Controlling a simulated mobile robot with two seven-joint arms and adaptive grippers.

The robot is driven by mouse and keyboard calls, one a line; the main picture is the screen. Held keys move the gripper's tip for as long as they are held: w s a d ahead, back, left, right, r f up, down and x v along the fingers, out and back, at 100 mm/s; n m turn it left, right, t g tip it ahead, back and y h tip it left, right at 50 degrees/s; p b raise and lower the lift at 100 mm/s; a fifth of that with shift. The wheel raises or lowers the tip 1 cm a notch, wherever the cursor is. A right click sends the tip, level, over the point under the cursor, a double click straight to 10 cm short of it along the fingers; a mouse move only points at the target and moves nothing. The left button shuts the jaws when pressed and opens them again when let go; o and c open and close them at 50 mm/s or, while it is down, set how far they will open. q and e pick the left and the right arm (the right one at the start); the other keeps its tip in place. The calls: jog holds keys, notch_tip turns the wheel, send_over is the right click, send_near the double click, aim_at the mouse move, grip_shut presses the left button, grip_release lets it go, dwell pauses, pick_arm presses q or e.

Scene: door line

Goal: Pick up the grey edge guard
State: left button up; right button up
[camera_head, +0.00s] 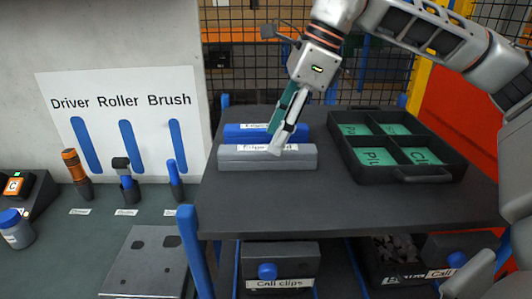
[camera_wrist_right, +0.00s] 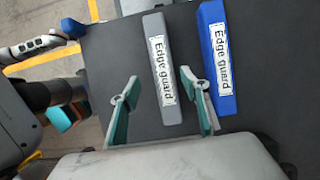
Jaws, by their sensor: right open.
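A black divided tray (camera_head: 405,173) with green-bottomed compartments stands right of the guards. Blue posts (camera_head: 192,250) rise at the cart's corners. A bench (camera_head: 95,235) with a driver, roller and brush is at left.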

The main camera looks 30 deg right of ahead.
aim_at(267, 157)
jog(key=x, duration=0.4)
jog(key=shift+w+d+f+p, duration=0.1)
jog(key=shift+w+f+p, duration=0.1)
jog(key=shift+w+p, duration=0.15)
jog(key=shift+f, duration=0.3)
pick_arm(q)
jog(key=shift+w+a+y, duration=0.1)
jog(key=shift+a+y, duration=0.2)
jog(key=shift+a, duration=0.25)
pick_arm(e)
jog(key=shift+c, duration=0.4)
jog(key=c, duration=1.2)
pick_arm(q)
jog(key=shift+d, duration=0.2)
pick_arm(e)
jog(key=shift+o, duration=0.2)
jog(key=shift+r, duration=0.1)
